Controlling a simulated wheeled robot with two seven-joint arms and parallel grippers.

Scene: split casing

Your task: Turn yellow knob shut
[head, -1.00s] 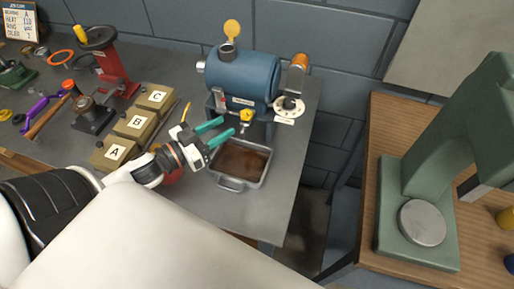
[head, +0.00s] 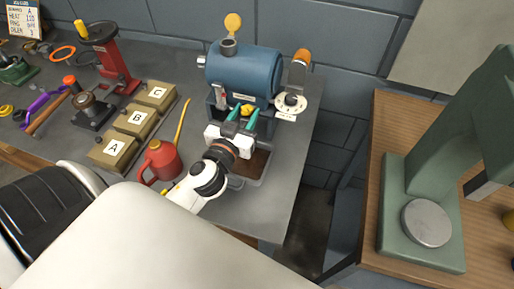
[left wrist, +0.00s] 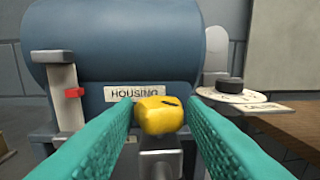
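The yellow knob (head: 247,109) is on the front of the blue housing (head: 243,75), low under its drum. In the left wrist view the knob (left wrist: 161,116) is a rounded yellow block with a dark mark on top, on a grey stem below the HOUSING label (left wrist: 133,92). My left gripper (head: 245,116) points at the housing with its teal fingers apart. In the left wrist view the fingers (left wrist: 163,104) lie to either side of the knob, with narrow gaps visible; I cannot tell how deep it sits between them. My right gripper is out of view.
A brown-filled tray (head: 256,167) sits below the gripper. A red oil can (head: 163,160) stands to its left, beside boxes A, B and C (head: 135,119). A white dial (head: 290,104) is right of the housing. A green press (head: 428,190) stands on the wooden bench.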

